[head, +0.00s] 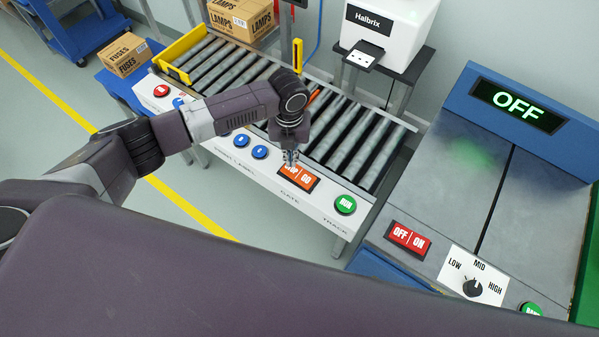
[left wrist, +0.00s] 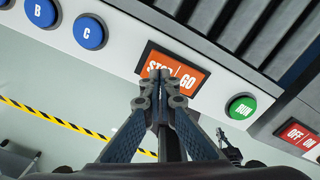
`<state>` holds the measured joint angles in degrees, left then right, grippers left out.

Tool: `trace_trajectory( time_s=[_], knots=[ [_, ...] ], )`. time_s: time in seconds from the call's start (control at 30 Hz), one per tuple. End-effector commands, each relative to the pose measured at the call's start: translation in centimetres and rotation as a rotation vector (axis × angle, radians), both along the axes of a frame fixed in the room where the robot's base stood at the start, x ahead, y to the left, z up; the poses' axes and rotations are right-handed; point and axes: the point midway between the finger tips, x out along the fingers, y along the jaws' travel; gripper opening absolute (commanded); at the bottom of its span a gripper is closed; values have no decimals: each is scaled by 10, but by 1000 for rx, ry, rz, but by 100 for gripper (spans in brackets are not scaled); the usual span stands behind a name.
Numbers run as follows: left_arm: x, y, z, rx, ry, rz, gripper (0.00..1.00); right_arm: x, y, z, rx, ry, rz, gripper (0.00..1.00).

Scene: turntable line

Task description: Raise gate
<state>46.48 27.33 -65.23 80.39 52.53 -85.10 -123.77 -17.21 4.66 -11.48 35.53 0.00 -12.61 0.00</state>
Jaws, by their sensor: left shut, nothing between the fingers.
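The orange STOP | GO rocker switch (head: 306,179) is set in the white control panel above the label GATE. It also shows in the left wrist view (left wrist: 188,82). My left gripper (head: 290,161) is shut and empty, pointing down at the switch. In the left wrist view its fingertips (left wrist: 161,75) overlap the lower edge of the switch, near its middle and partly over STOP. I cannot tell whether they touch it. An orange bar (head: 313,97) shows at the roller conveyor behind my arm, mostly hidden; I cannot tell whether it is the gate.
Blue buttons (head: 260,152) and a green RUN button (head: 345,204) flank the switch. A red OFF | ON switch (head: 407,238) and a dial (head: 472,287) are on the right machine, whose display reads OFF.

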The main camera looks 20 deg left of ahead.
Motion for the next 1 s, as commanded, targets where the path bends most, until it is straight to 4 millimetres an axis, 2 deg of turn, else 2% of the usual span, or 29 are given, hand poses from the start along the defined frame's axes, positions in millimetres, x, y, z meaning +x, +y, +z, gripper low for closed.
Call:
trace_trajectory(
  time_s=[1.0],
  knots=[
    [0, 0, -16, 0, 0, -1, 0, 0, 0, -10, 0, 0, -1, 0]
  ],
)
